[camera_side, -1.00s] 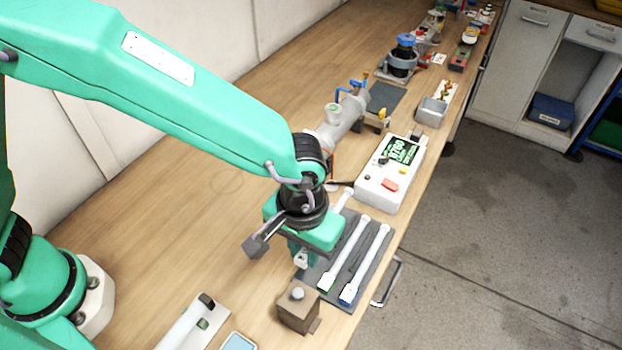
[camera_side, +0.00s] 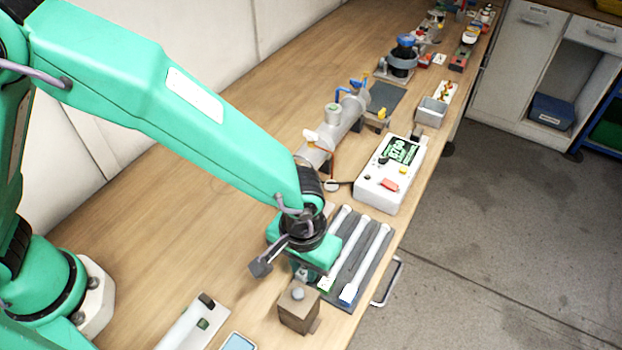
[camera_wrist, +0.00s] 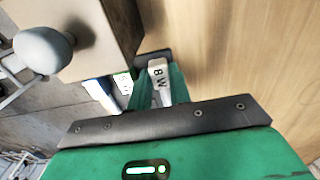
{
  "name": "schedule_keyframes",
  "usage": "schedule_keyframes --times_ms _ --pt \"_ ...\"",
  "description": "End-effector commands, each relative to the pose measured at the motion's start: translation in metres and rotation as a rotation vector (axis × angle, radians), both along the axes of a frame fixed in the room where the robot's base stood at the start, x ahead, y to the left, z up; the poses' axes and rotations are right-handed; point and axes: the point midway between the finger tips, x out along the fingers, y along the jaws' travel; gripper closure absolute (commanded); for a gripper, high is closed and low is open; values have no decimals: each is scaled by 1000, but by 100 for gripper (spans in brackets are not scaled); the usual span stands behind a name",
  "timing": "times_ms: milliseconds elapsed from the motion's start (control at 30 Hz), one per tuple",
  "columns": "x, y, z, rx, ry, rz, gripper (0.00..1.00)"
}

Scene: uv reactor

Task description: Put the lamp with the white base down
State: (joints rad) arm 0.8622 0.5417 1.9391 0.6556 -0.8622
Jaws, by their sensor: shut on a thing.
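The lamp with the white base is in my gripper (camera_side: 306,274). Its white end, marked "8 W", shows between the green fingers in the wrist view (camera_wrist: 158,73). In the side view its far end (camera_side: 342,215) shows beyond my gripper, at the left of the grey tray (camera_side: 374,268); the rest is hidden. My gripper is shut on it, low over the tray's left part. I cannot tell whether the lamp touches the tray. Beside it on the tray lie a lamp with a green-marked end (camera_side: 345,250) and another lamp (camera_side: 372,255), whose end looks blue in the wrist view (camera_wrist: 99,91).
A brown block with a round grey knob (camera_side: 297,308) stands close in front of my gripper. A white meter box (camera_side: 385,182) and a grey reactor tube (camera_side: 330,135) stand behind the tray. A metal handle (camera_side: 388,285) is at the table edge.

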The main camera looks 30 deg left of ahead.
Motion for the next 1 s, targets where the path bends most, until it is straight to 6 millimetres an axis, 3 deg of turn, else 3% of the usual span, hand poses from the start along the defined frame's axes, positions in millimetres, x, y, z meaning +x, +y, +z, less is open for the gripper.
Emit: schedule_keyframes --times_ms 267,300,333,767,1000 --pt "0 0 -3 0 0 0 100" --pt "0 0 -3 0 0 0 75" --pt "0 0 -3 0 0 0 72" --pt "0 0 1 -1 -1 0 72" --pt "0 -1 20 -2 -2 0 72"
